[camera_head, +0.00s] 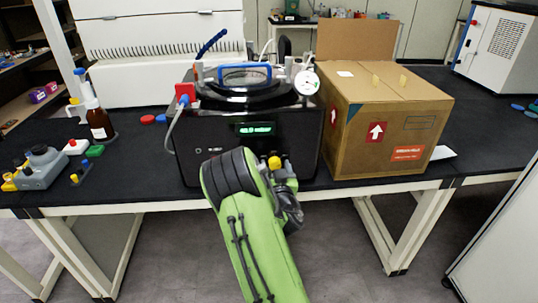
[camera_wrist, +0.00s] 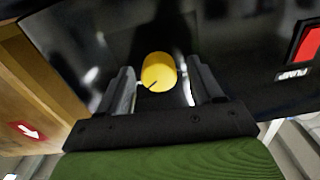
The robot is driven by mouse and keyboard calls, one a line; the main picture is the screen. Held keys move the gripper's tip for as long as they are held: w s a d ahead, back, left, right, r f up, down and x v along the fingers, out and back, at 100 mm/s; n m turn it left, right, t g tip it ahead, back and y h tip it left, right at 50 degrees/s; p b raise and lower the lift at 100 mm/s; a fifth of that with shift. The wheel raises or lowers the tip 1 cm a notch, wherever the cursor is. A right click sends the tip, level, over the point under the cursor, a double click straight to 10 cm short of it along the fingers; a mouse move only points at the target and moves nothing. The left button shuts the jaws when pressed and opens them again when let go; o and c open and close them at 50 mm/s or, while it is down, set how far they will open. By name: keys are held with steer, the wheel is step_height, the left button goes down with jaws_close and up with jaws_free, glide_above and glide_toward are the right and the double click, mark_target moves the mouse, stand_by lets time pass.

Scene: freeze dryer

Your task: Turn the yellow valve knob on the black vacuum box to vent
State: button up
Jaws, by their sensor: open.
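The black vacuum box (camera_head: 190,145) stands on the bench, with a lit green display (camera_head: 255,129) on its front. The yellow valve knob (camera_head: 275,162) shows low on that front, beside my green arm. In the wrist view the yellow knob (camera_wrist: 159,70) appears between the two fingers of my gripper (camera_wrist: 160,78), with gaps on both sides. A dark pointer line on the knob points to the lower left of that view. My gripper is open and does not visibly touch the knob. How far the fingertips reach along it is hard to tell.
A cardboard box (camera_head: 380,130) stands close to the right of the vacuum box. A red switch (camera_wrist: 307,42) with a label is on the panel in the wrist view. A pressure gauge (camera_head: 306,82) sits on top. Bottles and small equipment are at the left.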

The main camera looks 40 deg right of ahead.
steer(key=shift+w+d, duration=0.1)
steer(key=shift+r, duration=0.1)
steer(key=shift+c, duration=0.3)
steer(key=c, duration=1)
